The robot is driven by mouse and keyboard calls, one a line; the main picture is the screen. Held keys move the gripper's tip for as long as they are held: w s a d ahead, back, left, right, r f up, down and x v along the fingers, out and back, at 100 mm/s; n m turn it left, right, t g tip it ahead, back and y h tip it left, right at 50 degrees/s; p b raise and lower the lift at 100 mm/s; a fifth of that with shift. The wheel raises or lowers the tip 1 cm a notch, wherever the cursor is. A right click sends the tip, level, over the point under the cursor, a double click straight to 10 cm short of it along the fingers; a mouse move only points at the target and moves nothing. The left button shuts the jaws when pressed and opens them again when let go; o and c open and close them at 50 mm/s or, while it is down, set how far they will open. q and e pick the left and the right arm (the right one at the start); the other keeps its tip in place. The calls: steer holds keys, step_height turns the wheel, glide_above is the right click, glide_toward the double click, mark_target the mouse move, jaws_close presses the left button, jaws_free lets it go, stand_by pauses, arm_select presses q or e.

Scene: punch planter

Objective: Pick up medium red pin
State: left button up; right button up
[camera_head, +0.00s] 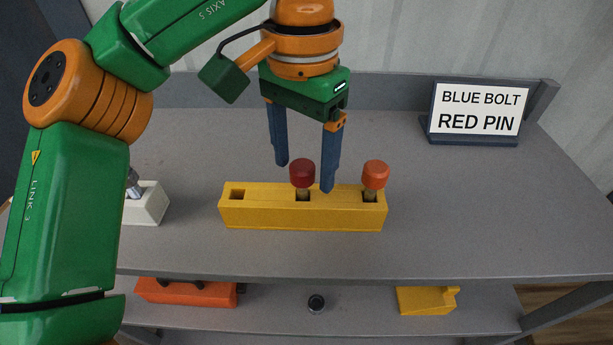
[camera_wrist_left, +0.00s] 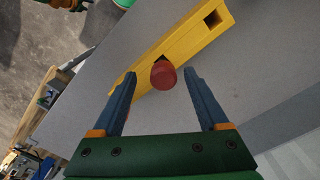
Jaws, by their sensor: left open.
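The red pin (camera_head: 302,172) has a dark red round head and stands upright in the middle hole of a yellow block (camera_head: 270,214) on the table. An orange-headed pin (camera_head: 375,174) stands in the block's right hole. The left hole is empty. My left gripper (camera_head: 304,178) is open, its blue fingers pointing down around or just behind the red pin, with one finger on either side in the picture. In the left wrist view the red pin's head (camera_wrist_left: 163,75) lies between the two open fingers (camera_wrist_left: 160,78), slightly beyond the tips and apart from both. My right gripper is not in view.
A sign (camera_head: 479,110) reading "BLUE BOLT RED PIN" stands at the back right. A white block (camera_head: 147,205) with a grey metal part is at left, partly behind my arm. The table's right side is clear.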

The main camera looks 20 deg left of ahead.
mark_target(303, 193)
arm_select(q)
steer(key=f, duration=0.2)
steer(key=shift+s+a+f, duration=0.15)
steer(key=shift+s+f, duration=0.15)
steer(key=shift+f, duration=0.1)
steer(key=shift+w+f, duration=0.2)
steer(key=shift+f, duration=0.1)
steer(key=shift+w+f, duration=0.15)
steer(key=shift+w, duration=0.3)
steer(key=shift+s, duration=0.25)
steer(key=c, duration=1.1)
steer(key=shift+w, duration=0.1)
jaws_close()
